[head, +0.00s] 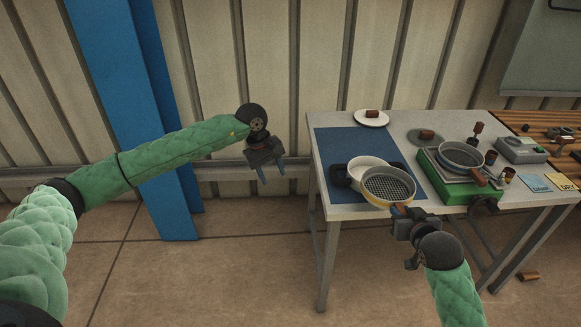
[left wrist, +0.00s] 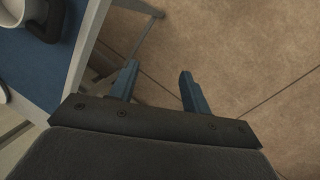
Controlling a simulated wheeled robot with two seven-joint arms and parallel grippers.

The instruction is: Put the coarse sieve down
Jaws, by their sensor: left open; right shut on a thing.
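The coarse sieve (head: 388,187) is a round pan with a wide dark mesh and a yellowish rim. It is in the head view, over the front edge of the blue mat (head: 345,143), overlapping a white bowl (head: 362,166) behind it. My right gripper (head: 402,212) is shut on the sieve's brown handle at the table's front edge. I cannot tell whether the sieve touches the mat. My left gripper (head: 270,172) is open and empty, left of the table; its two blue fingers (left wrist: 158,88) show in the left wrist view over bare floor.
A green device (head: 440,180) with another round sieve (head: 461,155) on it stands right of the mat. A white plate (head: 371,119) with a brown block is at the back. A grey scale-like box (head: 521,150) stands at the right.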

